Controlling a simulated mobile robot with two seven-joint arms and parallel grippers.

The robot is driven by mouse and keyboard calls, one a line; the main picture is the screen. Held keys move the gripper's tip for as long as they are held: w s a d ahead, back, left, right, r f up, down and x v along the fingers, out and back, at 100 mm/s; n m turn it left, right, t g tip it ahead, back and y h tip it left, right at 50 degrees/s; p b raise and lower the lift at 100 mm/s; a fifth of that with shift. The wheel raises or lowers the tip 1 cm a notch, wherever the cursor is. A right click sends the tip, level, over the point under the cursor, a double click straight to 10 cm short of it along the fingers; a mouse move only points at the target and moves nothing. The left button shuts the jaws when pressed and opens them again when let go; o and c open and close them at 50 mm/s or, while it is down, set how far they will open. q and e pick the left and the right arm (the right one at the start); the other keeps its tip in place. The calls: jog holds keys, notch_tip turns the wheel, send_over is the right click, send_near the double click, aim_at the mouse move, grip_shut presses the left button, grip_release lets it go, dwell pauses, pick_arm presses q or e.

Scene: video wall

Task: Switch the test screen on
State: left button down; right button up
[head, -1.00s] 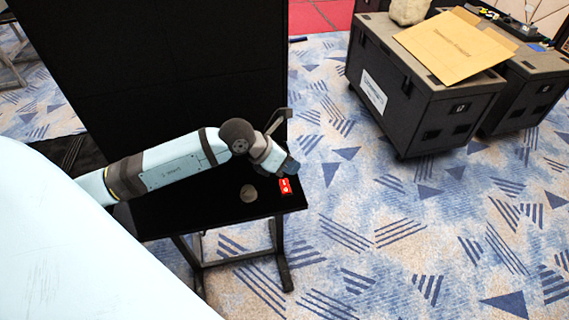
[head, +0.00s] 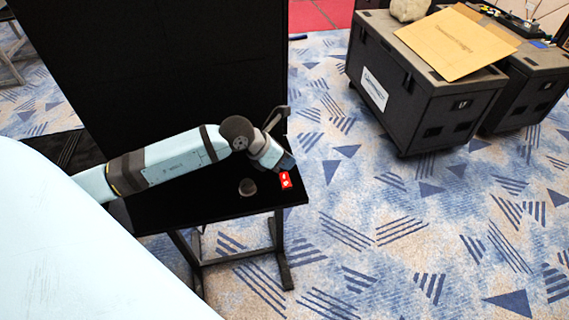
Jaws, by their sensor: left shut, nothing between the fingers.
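A large black panel (head: 170,70) stands upright behind a small black table (head: 180,214); its face looks dark, and I cannot tell whether it is the test screen. A small red box with white marks (head: 286,180) is at the table's right end. My left gripper (head: 287,163) is shut and empty, just above the far side of the red box. I cannot tell whether its tips touch the box. A small dark rounded thing (head: 247,187) is on the table left of the red box. My right gripper is not in view.
Black wheeled cases (head: 420,95) stand at the upper right, with a cardboard sheet (head: 456,42) and a pale stone-like lump (head: 409,9) on top. The patterned carpet (head: 400,225) right of the table is clear.

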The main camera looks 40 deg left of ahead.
aim_at(285, 178)
pick_arm(q)
jog(key=f, duration=0.1)
jog(key=f+b, duration=0.1)
jog(key=f, duration=0.1)
jog(key=shift+w+a+b, duration=0.25)
jog(key=shift+a+b, duration=0.05)
jog(key=shift+a, duration=0.05)
jog(key=shift+w+a+f+b, duration=0.2)
jog(key=shift+f+b, duration=0.2)
jog(key=shift+f, duration=0.15)
dwell(0.9)
jog(key=shift+f, duration=0.1)
jog(key=shift+f+b, duration=0.25)
jog(key=shift+b, duration=0.1)
jog(key=shift+w+a+f+b, duration=0.1)
jog(key=shift+a+f+b, duration=0.05)
jog(key=shift+f+b, duration=0.2)
dwell(0.8)
jog(key=shift+r, duration=0.1)
jog(key=shift+d+r+p, duration=0.2)
jog(key=shift+r+p, duration=0.45)
